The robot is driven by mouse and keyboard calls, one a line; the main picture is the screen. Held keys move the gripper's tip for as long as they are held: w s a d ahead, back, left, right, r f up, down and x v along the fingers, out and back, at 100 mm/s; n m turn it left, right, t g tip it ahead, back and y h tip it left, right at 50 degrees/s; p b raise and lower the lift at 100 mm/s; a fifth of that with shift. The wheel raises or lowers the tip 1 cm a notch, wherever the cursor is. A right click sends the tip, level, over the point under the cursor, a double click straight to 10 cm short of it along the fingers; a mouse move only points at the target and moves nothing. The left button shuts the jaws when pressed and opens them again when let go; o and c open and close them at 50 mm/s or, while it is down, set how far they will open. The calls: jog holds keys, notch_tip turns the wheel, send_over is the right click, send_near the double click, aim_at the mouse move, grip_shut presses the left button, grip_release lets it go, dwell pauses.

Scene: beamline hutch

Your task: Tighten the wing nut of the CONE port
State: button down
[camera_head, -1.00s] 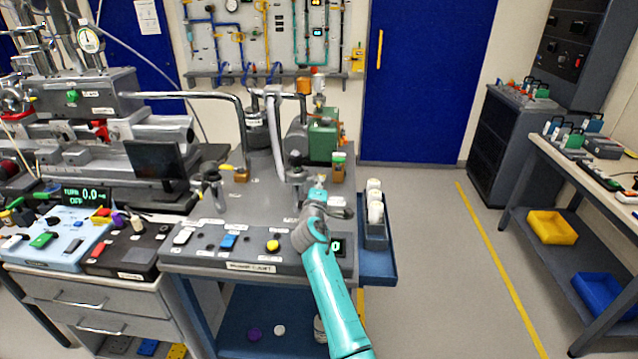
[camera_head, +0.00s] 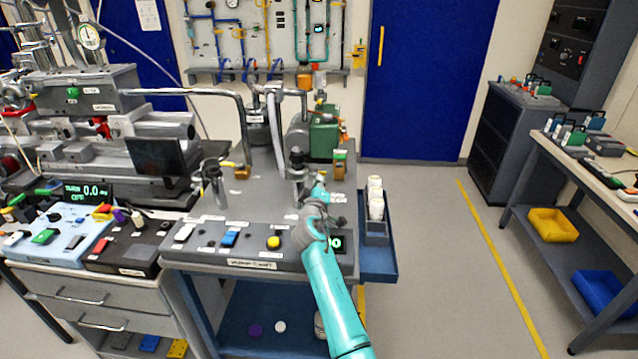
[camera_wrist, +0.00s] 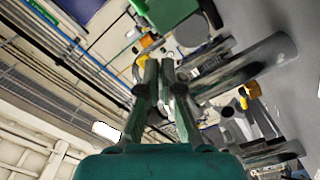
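My gripper (camera_head: 319,190) is low over the right part of the grey pump cart (camera_head: 258,207), close to a dark upright port fitting (camera_head: 297,170). The fitting stands just left of my fingers, and I cannot read its label. In the wrist view my gripper's two fingers (camera_wrist: 159,66) point up the picture, with a narrow gap between the tips. Something pale shows between the fingers, too small to identify. I cannot make out the wing nut or whether the fingers touch it. A second upright fitting (camera_head: 212,178) stands farther left on the cart.
The cart's front panel has a white switch (camera_head: 185,232), a blue switch (camera_head: 229,238) and a yellow button (camera_head: 273,242). A blue side tray (camera_head: 376,262) with white cups hangs right of my arm. A metal pipe and green pump (camera_head: 323,135) stand behind. The floor to the right is clear.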

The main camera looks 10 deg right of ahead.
jog(key=shift+a+f, duration=0.1)
jog(key=shift+f, duration=0.05)
jog(key=c, duration=1.6)
grip_release()
jog(key=shift+c, duration=0.2)
jog(key=v, duration=1.2)
jog(key=shift+s, duration=0.1)
